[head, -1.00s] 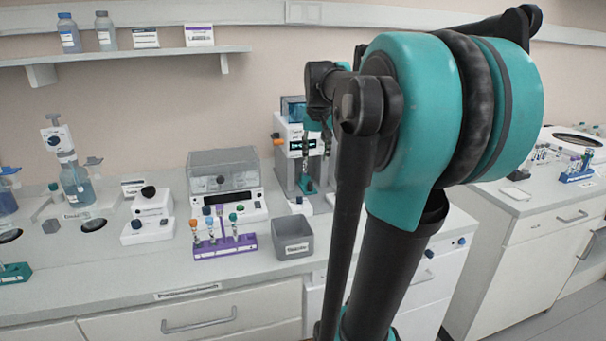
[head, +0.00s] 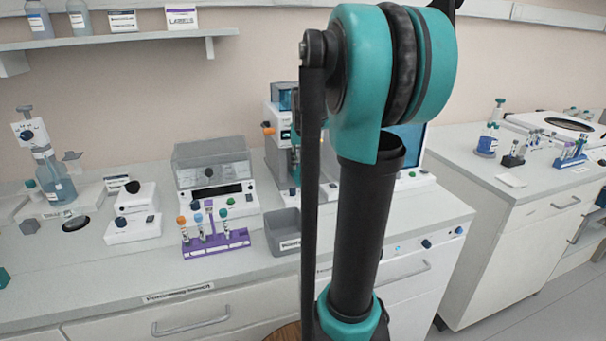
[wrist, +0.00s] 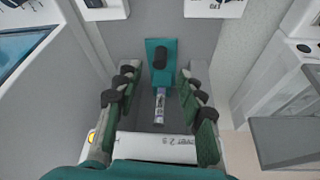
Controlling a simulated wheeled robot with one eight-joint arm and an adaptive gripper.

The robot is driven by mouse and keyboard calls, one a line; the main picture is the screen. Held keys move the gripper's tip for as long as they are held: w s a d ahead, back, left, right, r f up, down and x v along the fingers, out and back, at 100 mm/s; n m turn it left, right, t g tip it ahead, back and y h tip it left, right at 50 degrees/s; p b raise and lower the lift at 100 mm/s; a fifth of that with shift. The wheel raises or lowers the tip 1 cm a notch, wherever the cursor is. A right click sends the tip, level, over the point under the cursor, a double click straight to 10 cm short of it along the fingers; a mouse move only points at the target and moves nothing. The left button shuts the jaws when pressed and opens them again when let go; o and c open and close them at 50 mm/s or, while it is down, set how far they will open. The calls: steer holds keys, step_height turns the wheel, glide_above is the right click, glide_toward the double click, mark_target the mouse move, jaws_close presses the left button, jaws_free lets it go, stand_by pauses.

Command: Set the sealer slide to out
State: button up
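The sealer (head: 279,150) is the white and grey machine with a blue top and an orange knob, partly hidden behind my arm in the head view. In the wrist view, a teal slide (wrist: 154,51) with a black knob (wrist: 160,58) lies on the grey surface. A small labelled tube (wrist: 159,106) with a purplish top shows just below it. My gripper (wrist: 157,80) is open, its fingers apart on either side of the tube and the lower slide. I see no clear contact. My arm hides most of the gripper in the head view.
A clear-lidded device (head: 215,180) is behind the rack. A grey bin wall (wrist: 285,138) shows at right in the wrist view.

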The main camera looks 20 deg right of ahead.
mark_target(303, 173)
steer(key=x, duration=0.6)
jaws_close()
stand_by(0.4)
